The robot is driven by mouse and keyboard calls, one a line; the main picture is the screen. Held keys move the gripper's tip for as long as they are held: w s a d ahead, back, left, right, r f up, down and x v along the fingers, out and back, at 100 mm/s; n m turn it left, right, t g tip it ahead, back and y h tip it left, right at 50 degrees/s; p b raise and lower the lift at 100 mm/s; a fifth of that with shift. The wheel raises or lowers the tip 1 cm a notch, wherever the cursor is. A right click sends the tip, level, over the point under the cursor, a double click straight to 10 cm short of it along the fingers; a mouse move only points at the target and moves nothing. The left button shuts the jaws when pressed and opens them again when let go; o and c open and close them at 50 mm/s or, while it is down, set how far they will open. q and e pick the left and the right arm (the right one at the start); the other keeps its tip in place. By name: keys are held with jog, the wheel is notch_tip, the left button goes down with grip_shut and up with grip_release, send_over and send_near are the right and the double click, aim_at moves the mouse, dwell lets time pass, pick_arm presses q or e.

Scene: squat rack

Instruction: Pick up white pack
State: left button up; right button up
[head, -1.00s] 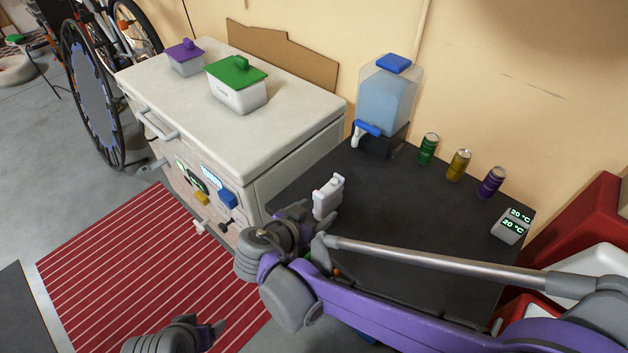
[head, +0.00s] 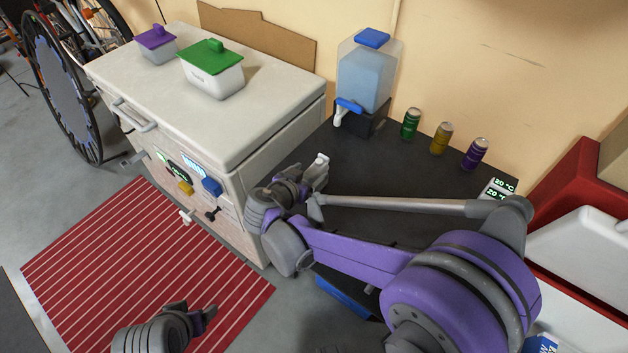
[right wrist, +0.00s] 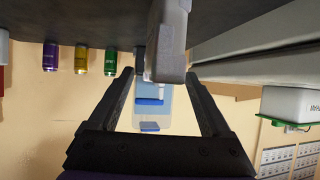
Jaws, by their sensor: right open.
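The white pack (head: 321,160) is on the black table, mostly hidden behind my right gripper (head: 308,182) in the head view. In the right wrist view, which looks upside down, the white pack (right wrist: 170,40) shows large and pale. Its near end lies between the two open fingertips of my right gripper (right wrist: 159,74), closer to the right-hand finger. I cannot tell whether a finger touches it. My left gripper (head: 204,318) is low at the bottom left, above the red striped mat, away from the pack; its jaws are unclear.
The black table (head: 400,170) holds a blue-lidded water dispenser (head: 365,78), green (head: 411,123), yellow (head: 441,138) and purple cans (head: 475,154), and a temperature display (head: 497,189). A white chest (head: 215,115) with lidded containers stands left. Red bins (head: 575,205) are at right.

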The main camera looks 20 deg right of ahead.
jog(key=shift+w+d+f, duration=0.3)
jog(key=shift+w+d, duration=0.1)
jog(key=shift+w, duration=0.05)
grip_shut()
dwell(1.1)
